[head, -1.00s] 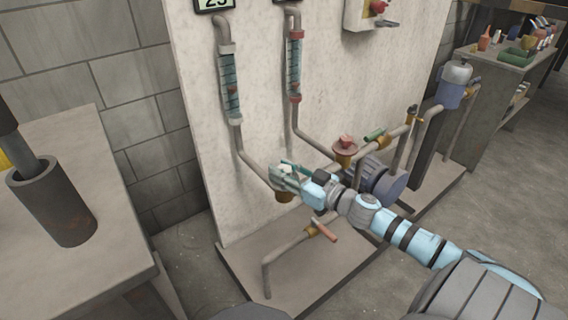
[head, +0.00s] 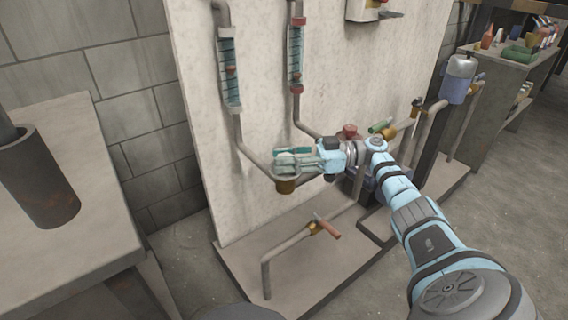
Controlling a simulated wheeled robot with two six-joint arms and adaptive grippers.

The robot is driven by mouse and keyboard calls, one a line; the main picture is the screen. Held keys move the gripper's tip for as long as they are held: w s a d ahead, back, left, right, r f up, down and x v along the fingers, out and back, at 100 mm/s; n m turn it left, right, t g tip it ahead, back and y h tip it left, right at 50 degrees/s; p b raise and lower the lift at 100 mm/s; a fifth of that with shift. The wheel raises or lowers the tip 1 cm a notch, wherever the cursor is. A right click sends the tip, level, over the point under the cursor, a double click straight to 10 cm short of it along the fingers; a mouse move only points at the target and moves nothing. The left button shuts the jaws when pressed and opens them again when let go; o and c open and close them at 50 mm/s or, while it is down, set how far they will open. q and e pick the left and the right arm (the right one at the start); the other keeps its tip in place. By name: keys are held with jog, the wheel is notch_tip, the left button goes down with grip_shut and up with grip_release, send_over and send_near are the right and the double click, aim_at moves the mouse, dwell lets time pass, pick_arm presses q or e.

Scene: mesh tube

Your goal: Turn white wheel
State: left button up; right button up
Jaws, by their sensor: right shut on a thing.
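My right gripper (head: 290,158) reaches in from the right and is shut at the top of the brass valve (head: 286,186) on the left pipe run. Its fingers lie over the place of the white wheel and hide most or all of it, so its rim and turn angle cannot be made out. The valve sits below the left flow tube (head: 229,70), in front of the pale panel. My left gripper is not in view.
A red wheel (head: 349,131) and a green handle (head: 380,125) are right of the gripper, close to my arm. An orange-red lever (head: 327,229) is on the lower pipe. A workbench (head: 90,245) with a dark cylinder (head: 42,180) stands at left. The lower base slab is partly clear.

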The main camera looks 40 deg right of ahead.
jog(key=shift+n+g+y, duration=0.5)
jog(key=shift+n+g, duration=0.1)
jog(key=shift+g, duration=0.3)
jog(key=o, duration=1.1)
jog(key=shift+o, duration=0.2)
notch_tip(320, 180, up, 10)
jog(key=shift+f, duration=0.1)
